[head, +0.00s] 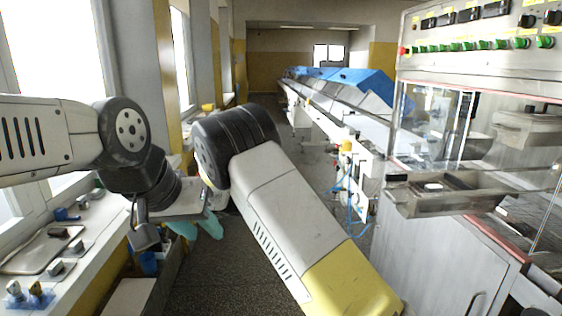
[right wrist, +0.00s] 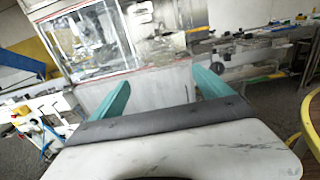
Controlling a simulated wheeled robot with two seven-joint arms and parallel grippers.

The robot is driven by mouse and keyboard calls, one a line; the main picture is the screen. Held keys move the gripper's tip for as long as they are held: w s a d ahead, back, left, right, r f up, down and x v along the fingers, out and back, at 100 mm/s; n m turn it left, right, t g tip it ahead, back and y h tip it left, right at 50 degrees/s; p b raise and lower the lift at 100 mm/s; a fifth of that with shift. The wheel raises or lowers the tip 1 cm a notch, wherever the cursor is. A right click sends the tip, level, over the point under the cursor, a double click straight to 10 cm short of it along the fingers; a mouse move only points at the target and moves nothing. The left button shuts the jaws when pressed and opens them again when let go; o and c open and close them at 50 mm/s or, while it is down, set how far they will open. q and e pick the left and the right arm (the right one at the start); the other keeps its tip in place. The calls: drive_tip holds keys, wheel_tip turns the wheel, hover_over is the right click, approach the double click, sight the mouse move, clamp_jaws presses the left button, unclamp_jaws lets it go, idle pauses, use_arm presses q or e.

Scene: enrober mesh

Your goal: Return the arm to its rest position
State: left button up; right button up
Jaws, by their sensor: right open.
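My left gripper (head: 198,231) hangs below the left wrist in the head view, beside the window ledge.
The window ledge (head: 92,250) at left holds a tray (head: 42,250) and small parts. A machine cabinet (head: 445,260) with clear panels stands at right. A long conveyor line (head: 340,100) with blue covers runs back. Dark floor (head: 230,265) lies between.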

drive_tip(key=s+d+m+g+y, duration=0.3)
drive_tip(key=s+d+m+y, duration=0.4)
drive_tip(key=s+d+y, duration=0.35)
drive_tip(key=s+a+r+m+t+y, duration=0.1)
drive_tip(key=s+r+m+t+y, duration=0.2)
drive_tip(key=s+m+y, duration=0.2)
drive_tip(key=s+a+r+m+t+y, duration=0.2)
drive_tip(key=s+r+m+t+y, duration=0.2)
drive_tip(key=s+m, duration=0.2)
drive_tip(key=shift+s+t+y, duration=0.3)
drive_tip(key=shift+s+y, duration=0.05)
drive_tip(key=shift+s, duration=0.7)
